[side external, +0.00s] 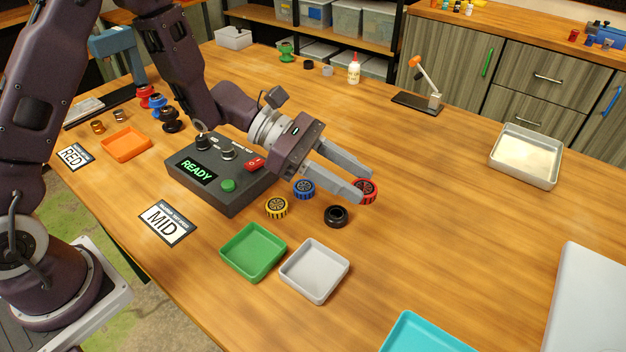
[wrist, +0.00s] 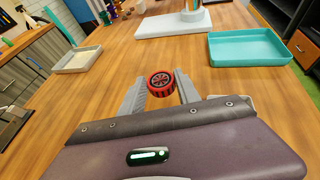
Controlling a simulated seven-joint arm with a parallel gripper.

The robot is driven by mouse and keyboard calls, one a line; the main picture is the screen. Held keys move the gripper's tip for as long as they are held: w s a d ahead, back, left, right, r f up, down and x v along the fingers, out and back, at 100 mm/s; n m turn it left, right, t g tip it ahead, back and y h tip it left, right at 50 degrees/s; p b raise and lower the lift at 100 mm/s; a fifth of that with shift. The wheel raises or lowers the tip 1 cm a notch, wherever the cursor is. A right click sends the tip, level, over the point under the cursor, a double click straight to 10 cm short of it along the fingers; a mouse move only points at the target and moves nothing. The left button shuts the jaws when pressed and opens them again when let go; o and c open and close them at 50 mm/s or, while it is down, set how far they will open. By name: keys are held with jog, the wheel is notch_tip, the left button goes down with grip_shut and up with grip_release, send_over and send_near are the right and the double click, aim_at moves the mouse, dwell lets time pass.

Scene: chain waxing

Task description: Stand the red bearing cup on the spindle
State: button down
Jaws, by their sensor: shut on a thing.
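The red bearing cup (side external: 368,190), a ribbed red ring with a dark spoked face, sits between the fingertips of my gripper (side external: 364,186). My gripper is shut on it. In the wrist view the red cup (wrist: 161,84) shows between both fingers, its spoked face towards the camera. In the side view a finger hides part of it. I cannot tell whether it touches the table. No spindle is clearly identifiable; a grey post on a white plate (wrist: 172,24) shows at the far edge of the wrist view.
Blue (side external: 304,189), yellow (side external: 277,207) and black (side external: 337,216) wheel-like parts lie nearby. A control box (side external: 232,199) reading READY stands left of them. Green (side external: 253,252) and grey (side external: 315,271) trays lie in front.

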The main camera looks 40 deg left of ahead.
jog(key=w+a+r+t, duration=0.1)
jog(key=w+a+r, duration=0.15)
jog(key=a, duration=0.55)
jog(key=w+a+r, duration=0.1)
jog(key=a+r, duration=0.3)
jog(key=a, duration=0.5)
jog(key=s+a+r+n, duration=0.1)
jog(key=s+a, duration=0.5)
jog(key=a, duration=0.6)
jog(key=shift+t, duration=0.3)
jog(key=f, duration=0.6)
jog(key=a+f, duration=0.1)
jog(key=f, duration=0.3)
jog(key=shift+s, duration=0.35)
jog(key=c, duration=0.9)
grip_release()
jog(key=shift+f, duration=0.1)
jog(key=shift+o, duration=0.2)
